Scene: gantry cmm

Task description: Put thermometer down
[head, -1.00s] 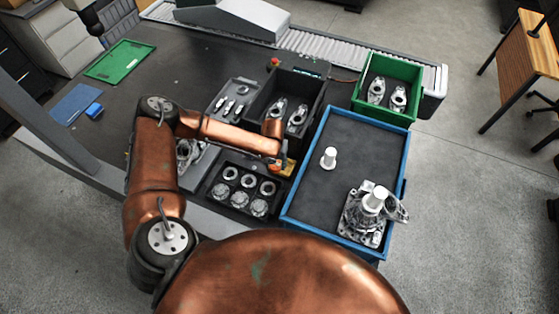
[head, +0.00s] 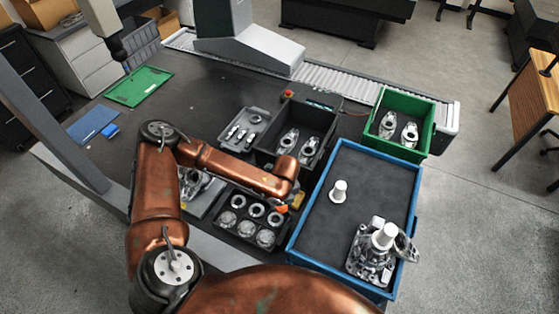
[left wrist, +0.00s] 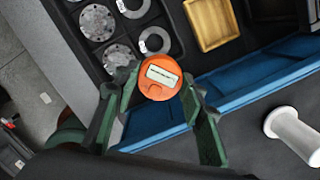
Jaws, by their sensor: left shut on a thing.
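The thermometer (left wrist: 161,78) is round and orange with a pale display window, and it sits between the fingers of my left gripper (left wrist: 158,90) in the left wrist view. The gripper is shut on it. In the head view a small orange part of the thermometer (head: 283,209) shows below the end of my left arm, which hides most of the gripper. From above, it is beside the black parts tray (head: 231,237) and the blue-rimmed tray (head: 301,226). Whether it touches anything below cannot be told. My right gripper is in neither view.
A small yellow box (left wrist: 212,22) lies close to the thermometer. The blue-rimmed tray holds a white peg (head: 339,191) and a metal housing (head: 370,258). A black bin (head: 316,120) and a green bin (head: 420,104) stand behind.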

